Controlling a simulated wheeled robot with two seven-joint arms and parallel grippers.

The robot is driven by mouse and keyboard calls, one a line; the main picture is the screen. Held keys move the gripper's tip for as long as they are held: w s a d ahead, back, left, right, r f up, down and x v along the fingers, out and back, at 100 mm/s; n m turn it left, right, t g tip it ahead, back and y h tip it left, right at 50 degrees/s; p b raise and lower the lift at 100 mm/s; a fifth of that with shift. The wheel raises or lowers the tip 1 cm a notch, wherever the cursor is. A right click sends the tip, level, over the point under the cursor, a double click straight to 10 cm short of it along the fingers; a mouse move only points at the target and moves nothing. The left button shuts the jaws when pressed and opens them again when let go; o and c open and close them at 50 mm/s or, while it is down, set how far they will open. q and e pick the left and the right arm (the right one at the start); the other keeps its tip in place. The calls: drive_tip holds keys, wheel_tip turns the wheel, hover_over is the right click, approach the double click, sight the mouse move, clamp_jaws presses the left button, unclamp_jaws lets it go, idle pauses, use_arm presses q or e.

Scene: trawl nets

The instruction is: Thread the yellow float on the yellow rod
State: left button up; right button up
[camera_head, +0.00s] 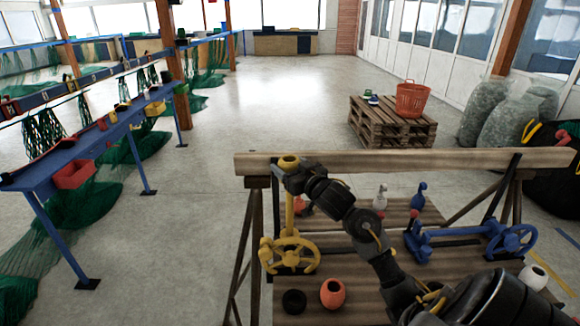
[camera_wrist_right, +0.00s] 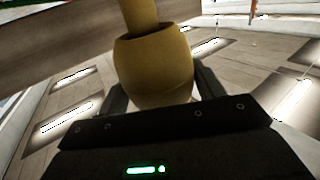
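The yellow float (camera_head: 289,161) sits at the top of the upright yellow rod (camera_head: 289,212), which rises beside a yellow handwheel (camera_head: 290,255). My right gripper (camera_head: 287,170) reaches in from the right and is shut on the float. In the right wrist view its fingers (camera_wrist_right: 160,92) lie on either side of the float (camera_wrist_right: 155,68). There the yellow rod (camera_wrist_right: 139,14) runs into the float's open end. How deep the rod goes is hidden inside the float. My left gripper is not in view.
A wooden beam (camera_head: 420,160) runs behind the float. A blue handwheel fitting (camera_head: 470,240) stands at the right. An orange float (camera_head: 332,293), a black ring (camera_head: 293,301) and a white float (camera_head: 534,276) rest near the front. Small grey and blue bottle-like items stand behind.

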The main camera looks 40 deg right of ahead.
drive_tip(key=o, duration=0.4)
drive_tip(key=s, duration=0.7)
drive_tip(key=s+a+b, duration=0.1)
drive_tip(key=s, duration=0.2)
drive_tip(key=shift+s, duration=0.4)
